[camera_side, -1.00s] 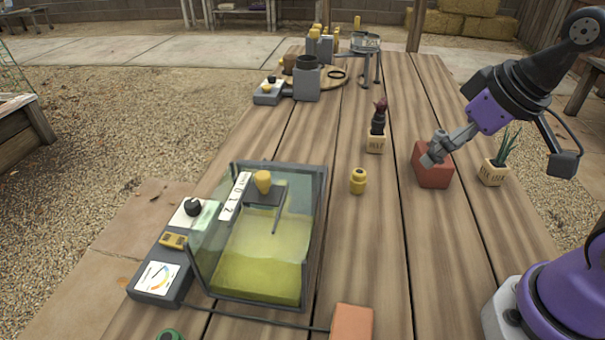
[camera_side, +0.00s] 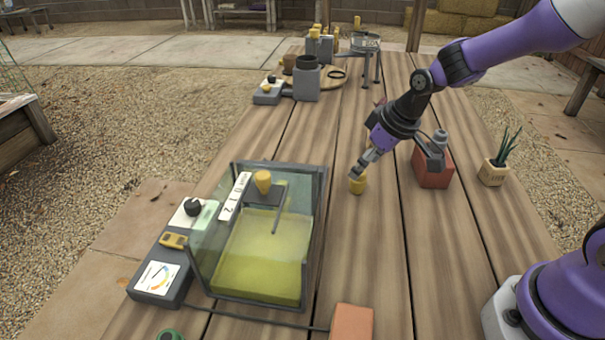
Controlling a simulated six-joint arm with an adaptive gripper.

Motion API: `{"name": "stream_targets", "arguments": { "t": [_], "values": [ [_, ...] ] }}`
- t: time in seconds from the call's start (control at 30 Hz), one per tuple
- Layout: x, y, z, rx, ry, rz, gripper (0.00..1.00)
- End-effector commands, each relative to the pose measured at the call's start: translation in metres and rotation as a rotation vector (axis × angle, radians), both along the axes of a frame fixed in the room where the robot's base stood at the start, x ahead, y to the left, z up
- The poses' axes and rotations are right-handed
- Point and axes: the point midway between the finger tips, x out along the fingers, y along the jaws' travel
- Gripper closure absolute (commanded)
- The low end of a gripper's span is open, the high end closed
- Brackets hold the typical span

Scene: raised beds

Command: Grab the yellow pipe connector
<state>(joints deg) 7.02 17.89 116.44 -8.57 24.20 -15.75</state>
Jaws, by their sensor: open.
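The glass tank (camera_side: 314,240) with yellow-green liquid stands close on the left. A red block (camera_side: 433,172) with a grey fitting on top is to the right, under my arm. A potted plant (camera_side: 495,172) is farther right.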

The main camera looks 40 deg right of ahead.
Motion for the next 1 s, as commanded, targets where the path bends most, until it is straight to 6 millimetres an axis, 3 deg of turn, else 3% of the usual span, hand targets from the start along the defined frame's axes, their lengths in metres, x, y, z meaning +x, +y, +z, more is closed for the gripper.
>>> {"name": "stream_targets", "arguments": {
  "t": [0.3, 0.57, 0.63, 0.7, 0.73, 1.0],
  "values": [
    [0.012, 0.003, -0.043, -0.001, 0.002, -0.001, 0.26],
    [0.014, 0.003, -0.045, -0.001, -0.002, -0.002, 0.26],
    [0.014, 0.003, -0.045, -0.001, -0.002, -0.002, 0.61],
    [0.014, 0.003, -0.045, -0.001, -0.001, -0.002, 0.85],
    [0.014, 0.003, -0.045, -0.001, -0.001, -0.002, 0.89],
    [0.013, 0.003, -0.045, -0.001, 0.0, -0.002, 0.9]
  ]
}}
